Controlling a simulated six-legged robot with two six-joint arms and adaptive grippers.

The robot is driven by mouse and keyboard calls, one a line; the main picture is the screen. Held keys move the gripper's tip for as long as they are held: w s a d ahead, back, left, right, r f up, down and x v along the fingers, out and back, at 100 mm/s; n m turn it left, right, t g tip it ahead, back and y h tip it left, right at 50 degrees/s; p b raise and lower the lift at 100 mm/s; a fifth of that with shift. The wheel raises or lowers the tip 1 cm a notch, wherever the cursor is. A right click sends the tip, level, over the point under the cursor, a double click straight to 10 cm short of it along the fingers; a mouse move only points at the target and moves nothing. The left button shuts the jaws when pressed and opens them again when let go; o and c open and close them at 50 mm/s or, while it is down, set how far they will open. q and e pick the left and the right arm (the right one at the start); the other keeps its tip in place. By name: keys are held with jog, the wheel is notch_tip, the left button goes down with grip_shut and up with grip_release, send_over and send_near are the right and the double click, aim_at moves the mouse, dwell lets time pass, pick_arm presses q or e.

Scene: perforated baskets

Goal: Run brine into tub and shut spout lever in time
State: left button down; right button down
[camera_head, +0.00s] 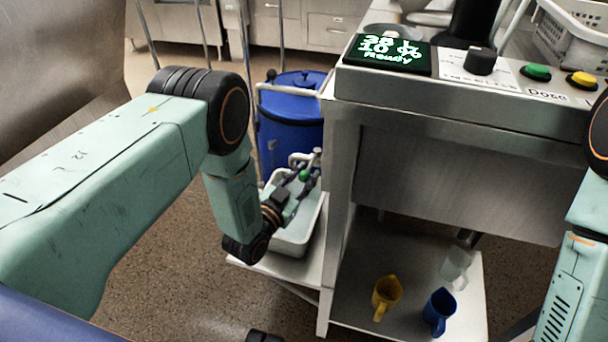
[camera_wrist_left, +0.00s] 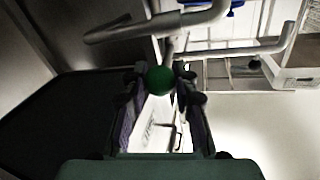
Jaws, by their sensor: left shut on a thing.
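The blue barrel (camera_head: 290,125) stands behind a low white stand, left of the steel console. A pale metal spout (camera_head: 300,158) shows at the barrel's front, with a green ball knob (camera_head: 304,175) on its lever. The white tub (camera_head: 292,246) sits on the stand below; its inside looks pale, and my arm hides part of it. My left gripper (camera_head: 302,182) is shut on the green knob, which also shows between the fingers in the left wrist view (camera_wrist_left: 160,80). I cannot tell whether brine is flowing. My right gripper is out of view.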

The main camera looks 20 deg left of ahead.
pick_arm(q)
jog(key=shift+s+d+f+n+y, duration=0.1)
jog(key=shift+d+n+y, duration=0.3)
jog(key=shift+y, duration=0.2)
jog(key=c, duration=1)
grip_release()
jog(key=shift+a, duration=0.1)
jog(key=v, duration=1.2)
jog(key=shift+f, duration=0.1)
jog(key=shift+f, duration=0.1)
